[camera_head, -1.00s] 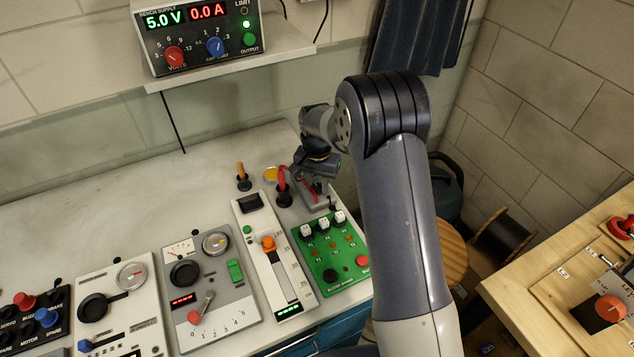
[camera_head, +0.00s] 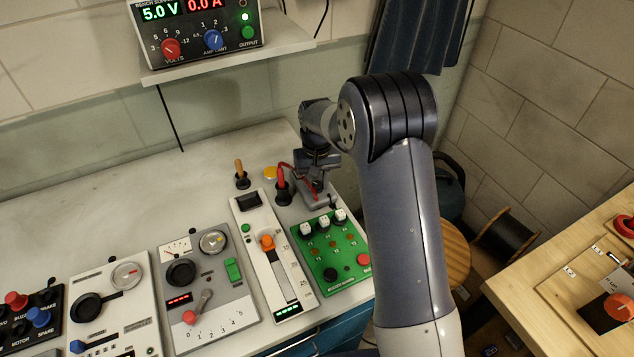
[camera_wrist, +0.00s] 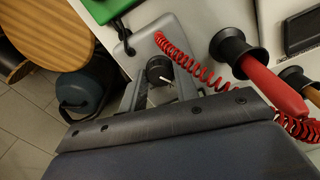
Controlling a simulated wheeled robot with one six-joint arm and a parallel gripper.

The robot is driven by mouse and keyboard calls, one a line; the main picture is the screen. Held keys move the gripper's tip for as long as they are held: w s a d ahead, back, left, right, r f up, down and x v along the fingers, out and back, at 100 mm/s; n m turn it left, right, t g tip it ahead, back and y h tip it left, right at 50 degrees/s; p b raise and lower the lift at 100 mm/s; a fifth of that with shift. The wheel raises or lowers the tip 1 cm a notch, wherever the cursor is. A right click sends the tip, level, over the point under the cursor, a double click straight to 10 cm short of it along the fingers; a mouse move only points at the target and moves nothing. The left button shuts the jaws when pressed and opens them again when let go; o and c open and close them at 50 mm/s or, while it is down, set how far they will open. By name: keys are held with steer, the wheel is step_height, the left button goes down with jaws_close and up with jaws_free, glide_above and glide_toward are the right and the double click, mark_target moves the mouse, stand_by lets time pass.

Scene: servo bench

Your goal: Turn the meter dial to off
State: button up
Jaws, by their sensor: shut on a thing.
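The meter is a grey case (camera_wrist: 150,38) at the top middle of the wrist view, with a red coiled cord at its edge. Its round black dial (camera_wrist: 157,68) has a pale pointer mark and sits between the two fingers of my gripper (camera_wrist: 159,84). The gripper is shut on the dial. The dial's markings are hidden, so I cannot tell which setting it points to. In the head view my gripper (camera_head: 318,180) is over the meter (camera_head: 324,201) at the back right of the bench, hiding its dial.
A red-handled probe (camera_head: 282,184) stands in a black holder just left of the meter, with an orange-handled tool (camera_head: 240,172) further left. A green switch board (camera_head: 331,262) lies in front. The back left of the bench (camera_head: 120,210) is bare.

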mark_target(317, 184)
steer(key=shift+n, duration=1.2)
steer(key=o, duration=1)
steer(key=shift+c, duration=0.2)
step_height(317, 184, up, 11)
steer(key=b, duration=0.1)
steer(key=shift+b, duration=0.3)
steer(key=shift+f, duration=0.2)
step_height(317, 184, down, 10)
steer(key=shift+f+p, duration=0.15)
steer(key=shift+p, duration=0.45)
steer(key=shift+f, duration=0.15)
